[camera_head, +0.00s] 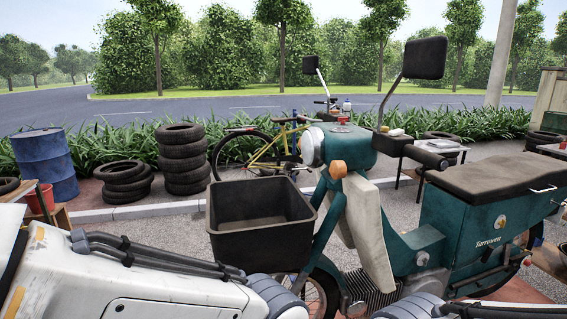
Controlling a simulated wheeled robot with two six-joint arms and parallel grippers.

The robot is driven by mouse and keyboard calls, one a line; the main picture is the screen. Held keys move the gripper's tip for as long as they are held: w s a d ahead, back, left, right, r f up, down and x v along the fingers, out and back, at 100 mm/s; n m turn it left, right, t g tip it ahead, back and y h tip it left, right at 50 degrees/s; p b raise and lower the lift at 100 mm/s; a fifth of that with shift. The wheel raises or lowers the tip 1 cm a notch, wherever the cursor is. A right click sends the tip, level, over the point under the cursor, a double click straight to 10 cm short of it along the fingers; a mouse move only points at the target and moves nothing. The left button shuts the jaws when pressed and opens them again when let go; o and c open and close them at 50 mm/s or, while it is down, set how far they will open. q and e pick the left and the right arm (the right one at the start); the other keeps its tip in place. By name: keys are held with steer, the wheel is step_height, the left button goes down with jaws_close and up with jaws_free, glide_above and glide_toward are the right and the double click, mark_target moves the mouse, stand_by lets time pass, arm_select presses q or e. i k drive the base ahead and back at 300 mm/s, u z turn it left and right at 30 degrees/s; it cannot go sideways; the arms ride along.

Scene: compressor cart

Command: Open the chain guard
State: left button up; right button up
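A teal motorbike (402,252) with a black seat (497,175) and a black front basket (259,238) stands close in front of me. Its lower rear right area, where teal and dark parts lie under the "Tarrowen" side panel (484,226), is partly visible. I cannot tell for certain which part there is the chain guard, or whether it is open or shut. My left arm crosses the lower left and my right arm shows at the bottom right. Neither gripper's fingers show, so both grippers are out of view.
Stacked tyres (183,160) and a blue drum (44,163) stand at the left. A yellow bicycle (262,150) stands behind the motorbike. A small table (430,152) stands behind the seat. Some paving between the tyres and the basket is clear.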

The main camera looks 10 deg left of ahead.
mark_target(293, 158)
steer(key=u, duration=2.1)
steer(key=i, duration=3.6)
steer(key=z, duration=1.95)
steer(key=i, duration=3.75)
steer(key=z, duration=0.2)
